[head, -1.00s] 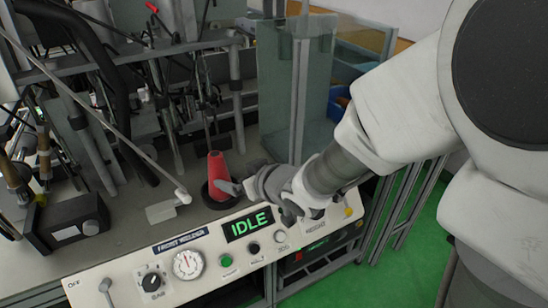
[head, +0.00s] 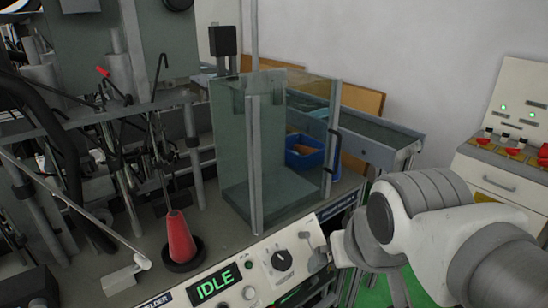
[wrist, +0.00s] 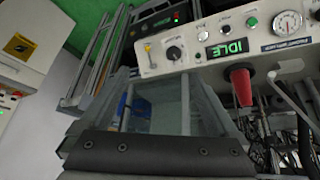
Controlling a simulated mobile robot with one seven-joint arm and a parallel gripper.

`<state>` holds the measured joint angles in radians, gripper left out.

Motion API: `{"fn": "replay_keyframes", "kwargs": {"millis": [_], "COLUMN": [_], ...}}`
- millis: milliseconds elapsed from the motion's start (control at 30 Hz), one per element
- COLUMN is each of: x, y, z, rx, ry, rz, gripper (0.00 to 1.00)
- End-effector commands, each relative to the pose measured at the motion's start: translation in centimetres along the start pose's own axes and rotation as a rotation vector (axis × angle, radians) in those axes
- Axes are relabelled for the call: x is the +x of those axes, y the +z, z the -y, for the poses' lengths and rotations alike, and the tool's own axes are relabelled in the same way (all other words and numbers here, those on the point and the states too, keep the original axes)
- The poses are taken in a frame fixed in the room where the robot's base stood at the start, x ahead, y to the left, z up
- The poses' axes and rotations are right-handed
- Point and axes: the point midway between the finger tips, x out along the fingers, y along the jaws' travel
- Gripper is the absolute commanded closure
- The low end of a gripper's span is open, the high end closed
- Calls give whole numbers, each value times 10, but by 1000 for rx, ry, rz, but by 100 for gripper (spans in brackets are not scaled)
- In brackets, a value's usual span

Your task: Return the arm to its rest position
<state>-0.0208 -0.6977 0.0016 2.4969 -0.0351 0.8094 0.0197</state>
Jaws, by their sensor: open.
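My gripper (head: 352,248) shows small in the head view, at the left end of my white and grey arm, in front of the right end of the console. It is held away from the red cone, with nothing seen in it. In the wrist view a dark bolted part of it (wrist: 160,150) fills the lower edge, and its fingertips are hard to make out. The red cone (head: 180,237) stands in a black round base on the bench, left of the gripper. It also shows in the wrist view (wrist: 241,86).
The console (head: 283,262) reads IDLE. A clear-walled enclosure (head: 232,150) stands behind it, with a blue bin (head: 305,152) beyond. Machinery with rods crowds the left. A white cabinet (head: 500,172) with red knobs stands at right. Green floor shows between bench and cabinet.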

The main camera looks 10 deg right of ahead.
Motion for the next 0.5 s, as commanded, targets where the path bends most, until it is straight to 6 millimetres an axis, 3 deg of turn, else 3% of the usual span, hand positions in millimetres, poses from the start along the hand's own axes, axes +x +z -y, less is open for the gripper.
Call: {"fn": "replay_keyframes", "kwargs": {"millis": [167, 500], "x": [-12, -14], "y": [18, 17], "z": [0, 0], "rx": [24, 24], "ry": [-15, -16], "rz": [40, 43], "gripper": [4, 4]}}
